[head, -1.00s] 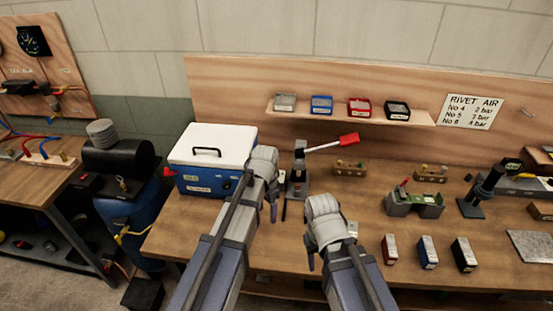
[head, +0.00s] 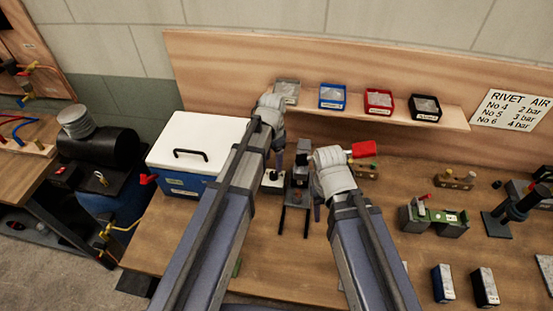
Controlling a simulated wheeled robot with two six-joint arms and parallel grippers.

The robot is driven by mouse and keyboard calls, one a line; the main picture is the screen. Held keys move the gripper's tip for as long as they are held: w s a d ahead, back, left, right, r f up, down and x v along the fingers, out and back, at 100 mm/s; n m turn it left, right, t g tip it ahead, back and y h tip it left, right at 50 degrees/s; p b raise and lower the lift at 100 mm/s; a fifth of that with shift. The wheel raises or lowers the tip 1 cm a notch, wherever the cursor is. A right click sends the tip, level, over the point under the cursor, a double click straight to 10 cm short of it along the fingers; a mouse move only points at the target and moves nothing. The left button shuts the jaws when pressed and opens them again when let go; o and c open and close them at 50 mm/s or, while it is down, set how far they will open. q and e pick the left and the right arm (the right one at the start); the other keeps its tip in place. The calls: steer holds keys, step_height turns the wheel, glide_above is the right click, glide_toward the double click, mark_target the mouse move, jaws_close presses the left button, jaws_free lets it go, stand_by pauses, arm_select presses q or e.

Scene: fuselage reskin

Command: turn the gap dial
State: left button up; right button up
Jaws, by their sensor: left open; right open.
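A dark upright bench tool (head: 301,165) stands on the bench between my two grippers. Its red lever grip (head: 363,149) shows behind my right gripper. A small light block with a dark knob (head: 272,176) sits just left of the tool; I cannot tell for sure whether this knob is the gap dial. My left gripper (head: 278,158) is open, above and beside this block, its fingers mostly hidden by its wrist. My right gripper (head: 317,212) is open, right of the tool and in front of the lever, hiding most of it. Neither visibly holds anything.
A white-lidded blue box (head: 190,145) stands left of my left arm. A shelf (head: 300,113) with several small bins runs behind. Right are a green-grey fixture (head: 435,217), a black stand (head: 505,220) and small boxes (head: 443,283). Open bench (head: 420,170) lies between the fixtures.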

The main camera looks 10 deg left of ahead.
mark_target(274, 174)
arm_select(q)
steer(key=shift+w, duration=0.5)
steer(key=shift+s+f, duration=0.15)
steer(key=shift+f, duration=0.05)
step_height(274, 174, down, 7)
steer(key=b, duration=0.8)
steer(key=shift+f, duration=0.2)
arm_select(e)
steer(key=f, duration=0.8)
steer(key=shift+w, duration=0.4)
steer(key=shift+r, duration=0.1)
arm_select(q)
jaws_close()
